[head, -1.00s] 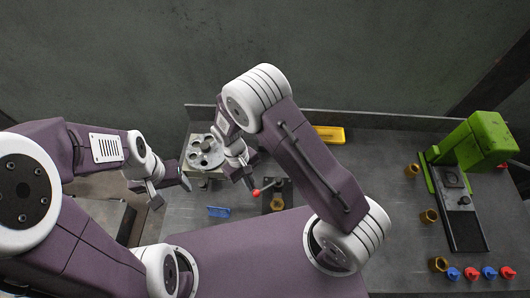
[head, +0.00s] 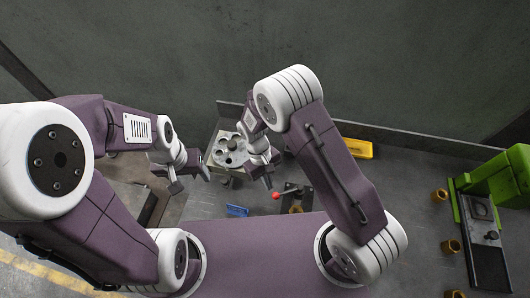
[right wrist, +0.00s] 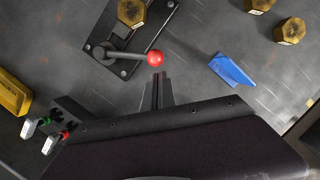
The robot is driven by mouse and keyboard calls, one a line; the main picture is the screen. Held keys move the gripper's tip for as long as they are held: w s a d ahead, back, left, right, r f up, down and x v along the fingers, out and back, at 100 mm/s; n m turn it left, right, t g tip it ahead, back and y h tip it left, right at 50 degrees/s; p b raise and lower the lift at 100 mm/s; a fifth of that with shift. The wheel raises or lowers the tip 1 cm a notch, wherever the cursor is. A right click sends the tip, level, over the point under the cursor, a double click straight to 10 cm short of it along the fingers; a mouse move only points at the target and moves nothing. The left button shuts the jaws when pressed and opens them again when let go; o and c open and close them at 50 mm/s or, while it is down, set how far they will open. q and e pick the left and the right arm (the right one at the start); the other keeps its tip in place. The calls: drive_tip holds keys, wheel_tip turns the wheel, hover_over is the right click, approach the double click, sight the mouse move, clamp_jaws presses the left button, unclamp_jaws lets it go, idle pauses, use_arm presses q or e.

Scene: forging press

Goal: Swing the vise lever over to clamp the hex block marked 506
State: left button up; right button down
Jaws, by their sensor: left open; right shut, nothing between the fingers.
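The vise (right wrist: 104,50) is a dark plate with a grey lever (right wrist: 125,55) that ends in a red knob (right wrist: 155,58). The lever points right in the right wrist view. A brass hex block (right wrist: 131,12) sits at the vise; its label is too small to read. The knob also shows in the head view (head: 276,196). My right gripper (right wrist: 157,78) is shut and empty, its fingertips close beside the knob; I cannot tell whether they touch. My left gripper (head: 206,168) is open and empty, left of the vise, near the round-holed fixture.
A grey fixture with round holes (head: 226,157) stands behind my right gripper. A blue wedge (right wrist: 230,70) lies right of the knob in the wrist view. A yellow block (head: 358,149) lies at the back wall. The green press (head: 497,178) and brass hex blocks (head: 440,195) are at the right.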

use_arm(q)
drive_tip(key=shift+w+a+f+b, duration=0.2)
drive_tip(key=shift+w+f+b, duration=0.05)
drive_tip(key=shift+f+b, duration=0.25)
drive_tip(key=shift+w+a+f+b, duration=0.2)
drive_tip(key=shift+f+b, duration=0.25)
drive_tip(key=shift+b, duration=0.05)
use_arm(e)
drive_tip(key=w+v, duration=0.1)
drive_tip(key=v, duration=0.9)
drive_tip(key=shift+w+a, duration=0.35)
